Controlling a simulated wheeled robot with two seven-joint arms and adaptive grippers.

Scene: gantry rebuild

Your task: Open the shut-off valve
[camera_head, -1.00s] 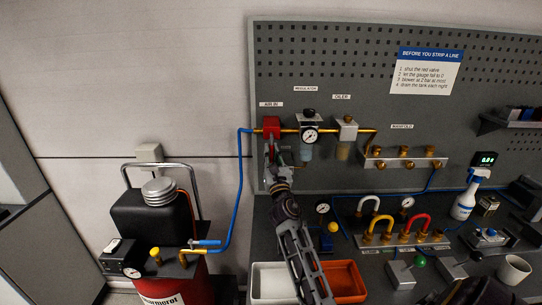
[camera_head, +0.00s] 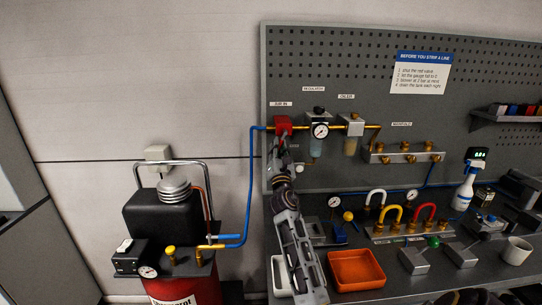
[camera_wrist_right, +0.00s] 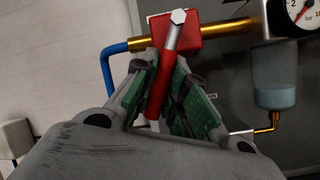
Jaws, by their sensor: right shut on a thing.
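The shut-off valve is a red block (camera_head: 282,124) under the AIR IN label, at the left end of the brass air line in the head view. It also shows in the right wrist view (camera_wrist_right: 190,34). Its lever (camera_wrist_right: 158,92) has a red grip and a pale metal upper part. The lever hangs down from the block, slightly tilted in the wrist view. My right gripper (camera_wrist_right: 163,85) is shut on the red grip, with green pads on both sides of it. In the head view this gripper (camera_head: 281,153) is just below the block. My left gripper is not in view.
Right of the valve are the regulator gauge (camera_head: 320,131), the oiler (camera_head: 353,126) and the manifold (camera_head: 403,153). A blue hose (camera_head: 251,190) runs down to the red compressor (camera_head: 190,291).

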